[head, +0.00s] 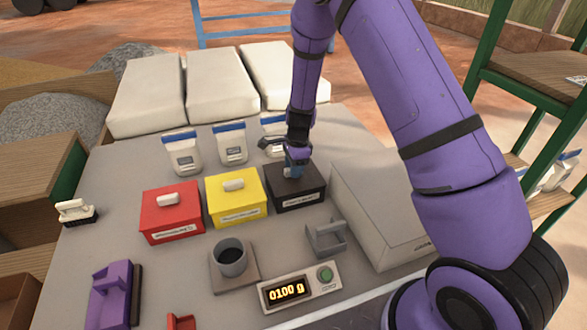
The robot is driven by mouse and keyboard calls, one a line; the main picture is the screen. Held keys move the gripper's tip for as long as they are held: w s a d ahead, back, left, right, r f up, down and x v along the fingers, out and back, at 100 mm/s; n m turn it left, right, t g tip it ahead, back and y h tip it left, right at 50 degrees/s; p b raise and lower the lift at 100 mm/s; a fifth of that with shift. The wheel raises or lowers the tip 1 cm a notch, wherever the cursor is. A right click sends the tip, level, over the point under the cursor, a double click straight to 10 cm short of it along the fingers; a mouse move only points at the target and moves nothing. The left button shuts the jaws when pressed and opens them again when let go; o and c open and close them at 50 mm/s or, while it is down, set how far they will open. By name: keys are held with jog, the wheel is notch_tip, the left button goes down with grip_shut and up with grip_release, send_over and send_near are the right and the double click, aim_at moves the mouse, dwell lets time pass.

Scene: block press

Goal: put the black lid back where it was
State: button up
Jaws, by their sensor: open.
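The black lid (312,180) lies on top of the black box (311,198), in line with the red and yellow boxes. It looks level, but my gripper covers its middle and back, so I cannot tell how closely it fits. My gripper (291,172) points down right over the lid, at about where its handle would be. Its jaws are open. The handle is hidden, and I cannot tell whether the fingertips touch it.
A red box (172,222) and a yellow box (238,207) stand to the left, lids on. A grey scoop (325,238) and large grey case (375,215) are nearby. White bags (232,147) stand behind.

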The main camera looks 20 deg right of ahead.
notch_tip(320, 180, up, 12)
jog(key=d, duration=0.1)
jog(key=shift+d, duration=0.25)
jog(key=s+d+r+n+t, duration=0.1)
jog(key=s+r+n, duration=0.3)
jog(key=s+r, duration=0.45)
jog(key=s+d+r+n+t, duration=0.1)
jog(key=s+r+n, duration=0.35)
jog(key=r, duration=0.75)
jog(key=s+d+r+n+t, duration=0.1)
jog(key=s+r+n, duration=0.1)
jog(key=s, duration=0.5)
jog(key=s+d+r+n+t+h, duration=0.1)
jog(key=s+r+n, duration=0.2)
jog(key=s, duration=0.4)
jog(key=s+d+r+n+t, duration=0.1)
jog(key=s+n, duration=0.3)
jog(key=s, duration=0.4)
jog(key=shift+d+r, duration=0.2)
jog(key=shift+r, duration=0.55)
jog(key=shift+n, duration=0.25)
